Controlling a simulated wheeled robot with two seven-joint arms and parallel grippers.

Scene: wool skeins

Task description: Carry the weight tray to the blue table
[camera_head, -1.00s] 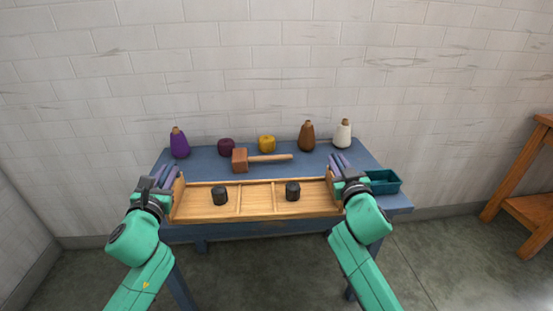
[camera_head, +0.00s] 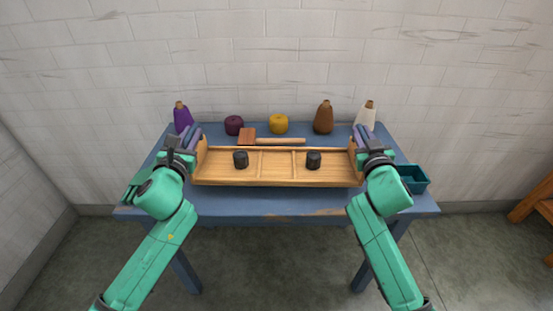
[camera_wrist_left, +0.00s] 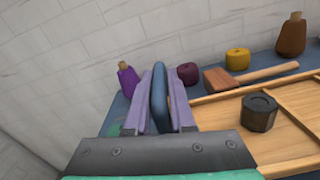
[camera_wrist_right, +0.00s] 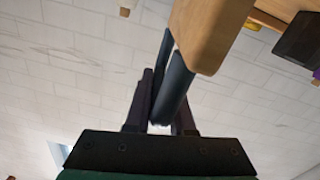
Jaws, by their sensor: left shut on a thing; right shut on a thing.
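The wooden weight tray (camera_head: 277,180) is long and shallow, with dividers and raised ends. Two black weights stand in it, one in the left part (camera_head: 240,159) and one in the right part (camera_head: 313,159). It looks level over the blue table (camera_head: 270,203); I cannot tell whether it touches the top. My left gripper (camera_head: 190,138) is shut on the tray's left handle, a dark blue bar (camera_wrist_left: 160,95). My right gripper (camera_head: 363,137) is shut on the right handle, also a dark bar (camera_wrist_right: 173,85).
Along the back are a purple bottle-shaped thing (camera_head: 182,117), maroon (camera_head: 233,125) and yellow (camera_head: 278,124) skeins, a brown (camera_head: 323,118) and a white cone (camera_head: 366,115). A teal bin (camera_head: 413,178) stands right. The front strip is clear.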

